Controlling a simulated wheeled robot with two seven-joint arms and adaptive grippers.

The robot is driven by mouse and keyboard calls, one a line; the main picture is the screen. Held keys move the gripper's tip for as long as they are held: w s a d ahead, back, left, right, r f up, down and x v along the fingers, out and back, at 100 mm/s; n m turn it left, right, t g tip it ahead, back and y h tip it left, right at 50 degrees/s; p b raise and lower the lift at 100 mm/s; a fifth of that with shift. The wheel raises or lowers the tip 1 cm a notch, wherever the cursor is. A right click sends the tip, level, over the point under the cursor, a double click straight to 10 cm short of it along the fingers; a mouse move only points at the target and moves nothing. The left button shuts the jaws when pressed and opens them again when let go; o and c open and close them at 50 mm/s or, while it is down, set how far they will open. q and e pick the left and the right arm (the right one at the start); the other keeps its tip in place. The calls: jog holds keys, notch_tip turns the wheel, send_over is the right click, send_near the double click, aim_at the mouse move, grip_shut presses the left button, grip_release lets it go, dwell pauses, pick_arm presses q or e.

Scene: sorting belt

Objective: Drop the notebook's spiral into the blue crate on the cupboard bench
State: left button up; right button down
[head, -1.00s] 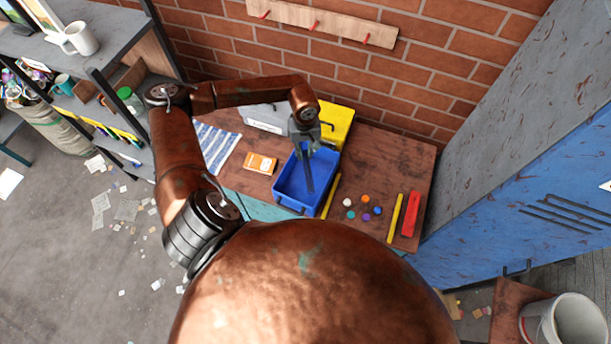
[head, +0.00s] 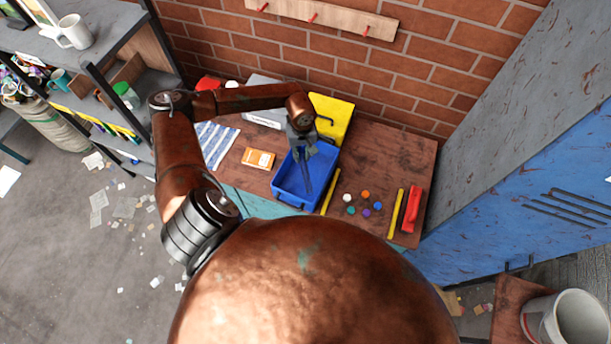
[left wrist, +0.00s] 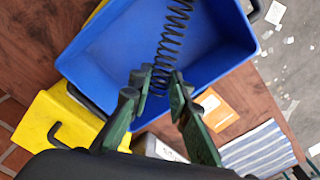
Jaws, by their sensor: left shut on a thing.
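The notebook's spiral (left wrist: 172,42) is a dark wire coil, seen in the left wrist view between the fingertips of my left gripper (left wrist: 156,82). My left gripper is shut on one end of it, and the coil extends over the inside of the blue crate (left wrist: 95,47). In the head view my left gripper (head: 304,150) is over the far part of the blue crate (head: 285,190), and the spiral (head: 306,175) hangs down from it as a thin dark shape. I cannot tell whether it touches the crate floor. My right gripper is not in view.
The crate stands on a wooden bench (head: 390,155) against a brick wall. A yellow crate (head: 333,118) is behind it. An orange box (head: 258,158) and striped cloth (head: 217,143) lie left; several coloured discs, a yellow stick (head: 395,215) and a red object (head: 411,210) lie right.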

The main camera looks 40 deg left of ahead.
pick_arm(q)
jog(key=o, duration=1)
jog(key=shift+r, duration=0.2)
notch_tip(320, 180, up, 12)
jog(key=shift+f, duration=0.15)
